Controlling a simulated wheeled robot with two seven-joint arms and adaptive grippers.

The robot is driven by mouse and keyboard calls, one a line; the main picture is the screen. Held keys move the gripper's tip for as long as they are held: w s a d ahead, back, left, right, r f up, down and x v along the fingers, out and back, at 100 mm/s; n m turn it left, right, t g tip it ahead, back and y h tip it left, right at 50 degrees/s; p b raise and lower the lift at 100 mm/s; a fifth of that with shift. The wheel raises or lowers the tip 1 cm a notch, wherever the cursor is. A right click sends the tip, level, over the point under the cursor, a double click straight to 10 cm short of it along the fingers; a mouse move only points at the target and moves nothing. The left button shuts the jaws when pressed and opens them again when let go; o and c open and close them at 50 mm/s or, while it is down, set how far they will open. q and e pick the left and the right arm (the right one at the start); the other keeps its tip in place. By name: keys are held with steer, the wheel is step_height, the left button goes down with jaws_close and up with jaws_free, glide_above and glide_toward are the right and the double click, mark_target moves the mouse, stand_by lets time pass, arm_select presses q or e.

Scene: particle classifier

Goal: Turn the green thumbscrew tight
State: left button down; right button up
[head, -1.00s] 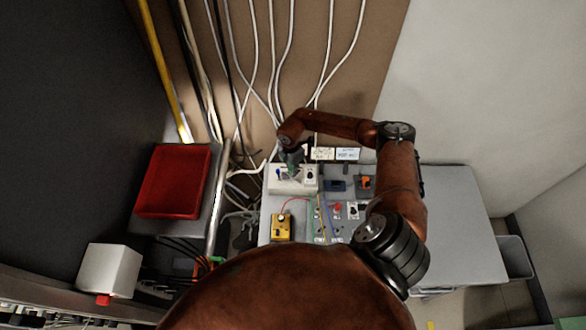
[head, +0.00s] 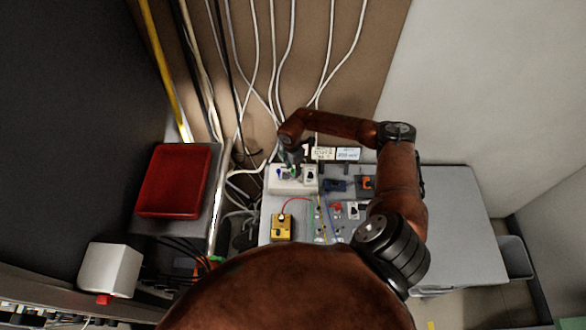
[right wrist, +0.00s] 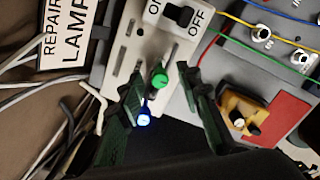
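The green thumbscrew (right wrist: 159,80) shows in the right wrist view on the slotted white box (right wrist: 133,52). My right gripper (right wrist: 159,75) is open, with one dark green finger on each side of the thumbscrew. Gaps show between the fingers and the screw; I cannot tell how their heights compare. A glowing blue knob or lamp (right wrist: 143,119) lies just below the screw, near the left finger. In the head view my right gripper (head: 290,160) is over the white box (head: 292,187) at the bench's back left, and the thumbscrew cannot be made out. My left gripper is not in view.
The box has a black ON/OFF switch (right wrist: 180,17). A yellow device (head: 281,226) sits in front of it on the grey bench (head: 465,220). A blue part (head: 334,185) lies to the right. A red tray (head: 174,180) is left; the bench's right side is clear.

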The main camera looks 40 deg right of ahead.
mark_target(292, 171)
step_height(292, 171, up, 12)
steer(key=shift+s+a, duration=0.15)
steer(key=shift+a, duration=0.2)
stand_by(0.5)
